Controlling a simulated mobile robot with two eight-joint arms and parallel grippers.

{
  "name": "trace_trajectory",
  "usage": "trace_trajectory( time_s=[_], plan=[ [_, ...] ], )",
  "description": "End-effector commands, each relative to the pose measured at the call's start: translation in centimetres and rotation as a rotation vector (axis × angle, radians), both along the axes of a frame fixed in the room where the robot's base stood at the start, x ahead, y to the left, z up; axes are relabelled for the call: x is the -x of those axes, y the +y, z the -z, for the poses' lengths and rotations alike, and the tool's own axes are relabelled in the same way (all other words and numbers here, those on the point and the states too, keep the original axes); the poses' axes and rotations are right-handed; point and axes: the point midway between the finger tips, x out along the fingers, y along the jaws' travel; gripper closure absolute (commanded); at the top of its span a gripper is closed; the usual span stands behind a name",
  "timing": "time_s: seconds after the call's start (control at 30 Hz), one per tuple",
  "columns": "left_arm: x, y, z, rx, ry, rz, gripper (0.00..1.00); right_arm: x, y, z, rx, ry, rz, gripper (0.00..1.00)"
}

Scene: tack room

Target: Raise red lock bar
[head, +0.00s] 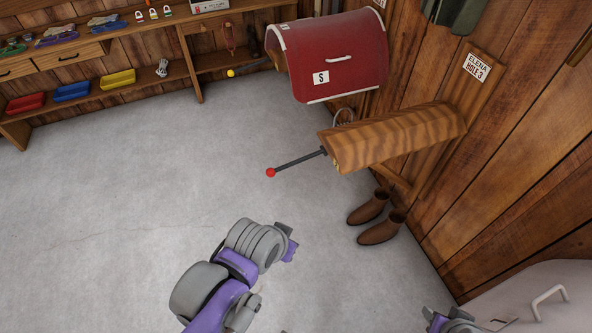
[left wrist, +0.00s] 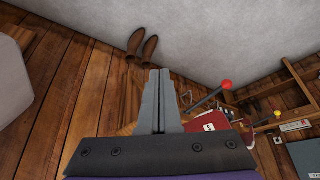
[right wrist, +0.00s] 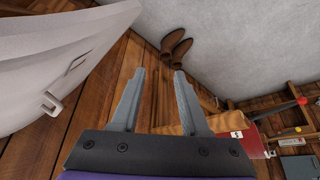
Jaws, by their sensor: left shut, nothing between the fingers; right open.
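The red lock bar is a dark rod with a red ball tip (head: 270,172). It sticks out left and slightly down from the end of a striped wooden saddle rack (head: 395,137) on the right wall. Its red tip also shows in the left wrist view (left wrist: 227,85), right of the fingers, and at the right edge of the right wrist view (right wrist: 302,101). My left gripper (left wrist: 158,72) is shut and empty, apart from the bar. In the head view its arm is below the bar. My right gripper (right wrist: 159,72) is open and empty, farther from the bar.
A red saddle cover (head: 335,55) sits behind the rack. A yellow-tipped bar (head: 231,73) is farther back. Brown boots (head: 378,220) stand below the rack. A pale cabinet with a handle (head: 540,300) is at the lower right. The grey floor left is clear.

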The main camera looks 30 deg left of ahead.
Motion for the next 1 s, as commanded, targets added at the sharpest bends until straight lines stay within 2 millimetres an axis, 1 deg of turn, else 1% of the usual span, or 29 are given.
trace_trajectory(
  time_s=[0.07, 0.13, 0.17, 0.27, 0.37, 0.4, 0.47, 0.5, 0.6, 0.7, 0.83, 1.0],
  plan=[
    [-0.4, 0.3, 0.4, -0.036, 0.003, 0.036, 1.0, 0.1, 0.0, 0.5, 0.0, 0.003, 0.0, 0.55],
    [-1.1, 0.9, 1.1, -0.115, 0.008, 0.113, 1.0, 0.4, 0.0, 1.3, 0.0, 0.007, 0.0, 0.55],
    [-1.6, 1.2, 1.5, -0.163, 0.013, 0.161, 1.0, 0.5, 0.0, 1.7, 0.0, 0.009, 0.0, 0.55],
    [-4.1, 2.7, 3.2, -0.383, 0.039, 0.379, 1.0, 0.9, 0.0, 3.6, 0.0, 0.018, 0.0, 0.55],
    [-7.6, 4.4, 5.1, -0.66, 0.093, 0.656, 1.0, 1.3, 0.0, 5.6, 0.0, 0.026, 0.0, 0.55],
    [-9.1, 4.9, 5.9, -0.774, 0.124, 0.769, 1.0, 1.5, 0.0, 6.4, 0.0, 0.028, 0.0, 0.55],
    [-11.3, 5.6, 7.0, -0.94, 0.176, 0.934, 1.0, 1.6, 0.0, 7.5, 0.0, 0.032, 0.0, 0.55],
    [-12.7, 5.9, 7.7, -1.046, 0.216, 1.037, 1.0, 1.7, 0.0, 8.1, 0.0, 0.034, 0.0, 0.55],
    [-15.9, 6.3, 9.3, -1.281, 0.325, 1.266, 1.0, 1.8, 0.0, 9.6, 0.0, 0.039, 0.0, 0.55],
    [-18.4, 6.3, 10.6, -1.461, 0.433, 1.438, 1.0, 1.9, 0.0, 10.6, 0.0, 0.042, 0.0, 0.55],
    [-20.2, 6.2, 11.5, -1.605, 0.538, 1.574, 1.0, 1.9, 0.0, 11.3, 0.0, 0.044, 0.0, 0.55],
    [-21.0, 6.1, 11.7, -1.667, 0.59, 1.632, 1.0, 1.9, 0.0, 11.5, 0.0, 0.045, 0.0, 0.55]
  ],
)
